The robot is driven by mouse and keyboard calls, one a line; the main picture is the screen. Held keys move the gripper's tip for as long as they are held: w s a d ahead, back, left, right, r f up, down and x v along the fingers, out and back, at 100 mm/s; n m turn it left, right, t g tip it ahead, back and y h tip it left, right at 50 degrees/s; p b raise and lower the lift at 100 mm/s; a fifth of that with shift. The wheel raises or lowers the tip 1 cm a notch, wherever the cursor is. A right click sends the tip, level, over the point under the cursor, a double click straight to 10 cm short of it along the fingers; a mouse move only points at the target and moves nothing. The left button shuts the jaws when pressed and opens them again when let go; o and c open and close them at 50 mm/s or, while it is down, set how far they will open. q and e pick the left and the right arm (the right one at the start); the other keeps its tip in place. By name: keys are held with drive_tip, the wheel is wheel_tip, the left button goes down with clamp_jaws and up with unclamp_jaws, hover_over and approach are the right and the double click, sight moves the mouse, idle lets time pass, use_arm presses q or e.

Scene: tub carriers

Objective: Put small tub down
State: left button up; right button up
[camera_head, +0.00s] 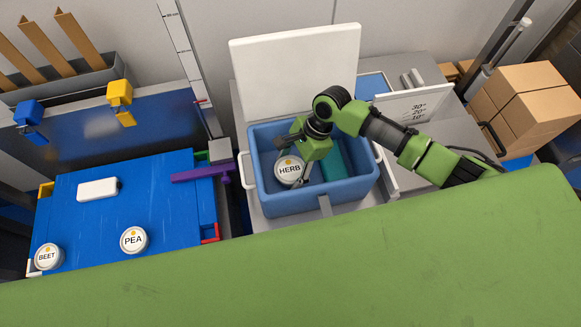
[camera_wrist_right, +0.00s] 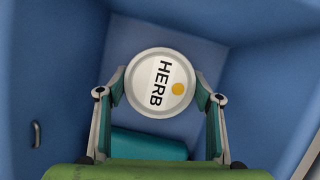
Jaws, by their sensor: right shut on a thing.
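The small white tub marked HERB (camera_head: 289,171) is inside the blue cooler box (camera_head: 285,205), in its left part. In the right wrist view the tub (camera_wrist_right: 161,70) sits label up between the two fingertips of my right gripper (camera_wrist_right: 161,88). My right gripper (camera_head: 293,173) reaches down into the box and is shut on the tub. The blue floor and walls of the box surround it; I cannot tell whether the tub touches the floor. My left gripper is not in view.
A teal block (camera_head: 336,158) lies in the box beside the tub. The white lid (camera_head: 300,65) stands open behind. Left, a blue table (camera_head: 100,220) holds PEA (camera_head: 134,240) and BEET (camera_head: 49,257) tubs and a white block (camera_head: 98,189). Cardboard boxes (camera_head: 525,105) stand right.

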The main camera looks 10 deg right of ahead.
drive_tip(key=o, duration=1.4)
drive_tip(key=shift+f, duration=0.1)
drive_tip(key=shift+c, duration=0.2)
drive_tip(key=v, duration=1.2)
